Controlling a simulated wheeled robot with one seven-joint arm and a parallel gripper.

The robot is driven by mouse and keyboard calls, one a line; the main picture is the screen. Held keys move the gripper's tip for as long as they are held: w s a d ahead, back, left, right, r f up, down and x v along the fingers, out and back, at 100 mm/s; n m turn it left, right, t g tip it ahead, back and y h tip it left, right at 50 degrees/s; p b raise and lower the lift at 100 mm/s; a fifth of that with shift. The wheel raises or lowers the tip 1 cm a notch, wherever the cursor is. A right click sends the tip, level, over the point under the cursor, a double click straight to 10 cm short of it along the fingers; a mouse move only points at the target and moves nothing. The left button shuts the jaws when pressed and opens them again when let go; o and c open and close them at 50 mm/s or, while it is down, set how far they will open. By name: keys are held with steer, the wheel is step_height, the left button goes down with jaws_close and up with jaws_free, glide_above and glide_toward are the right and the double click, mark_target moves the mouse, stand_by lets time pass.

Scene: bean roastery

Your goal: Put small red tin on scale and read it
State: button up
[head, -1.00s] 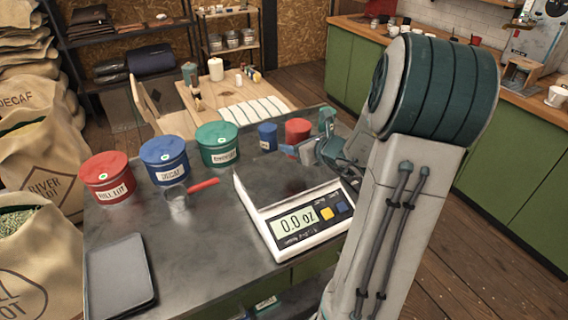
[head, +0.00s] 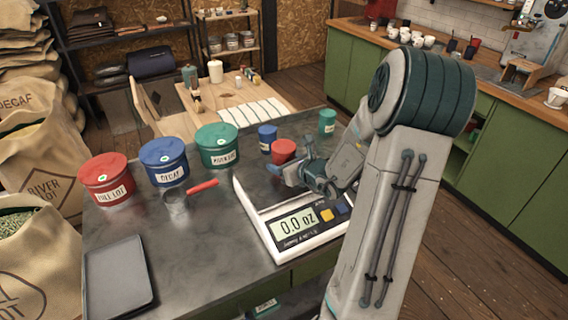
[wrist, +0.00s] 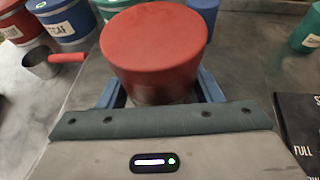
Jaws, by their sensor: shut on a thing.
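The small red tin (head: 283,150) is between the fingers of my gripper (head: 286,172), which is shut on it. In the wrist view the tin (wrist: 155,45) looks upright, its plain red top filling the upper middle, with a blue finger on each side. The scale (head: 262,222) stands on the dark grey table and its display reads 0.0 oz. In the head view the tin appears near the far end of the scale's platform; I cannot tell how high it is held. My gripper and arm hide part of the platform.
A small blue tin (head: 267,138) stands just behind the red one, and a small green tin (head: 327,121) is farther right. Large red (head: 106,180), blue (head: 164,162) and green (head: 217,146) tins line the left. A red-handled scoop (head: 178,200) and a grey tray (head: 119,275) lie nearer.

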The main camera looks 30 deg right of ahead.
steer(key=shift+f, duration=0.1)
steer(key=o, duration=1)
steer(key=shift+o, duration=0.2)
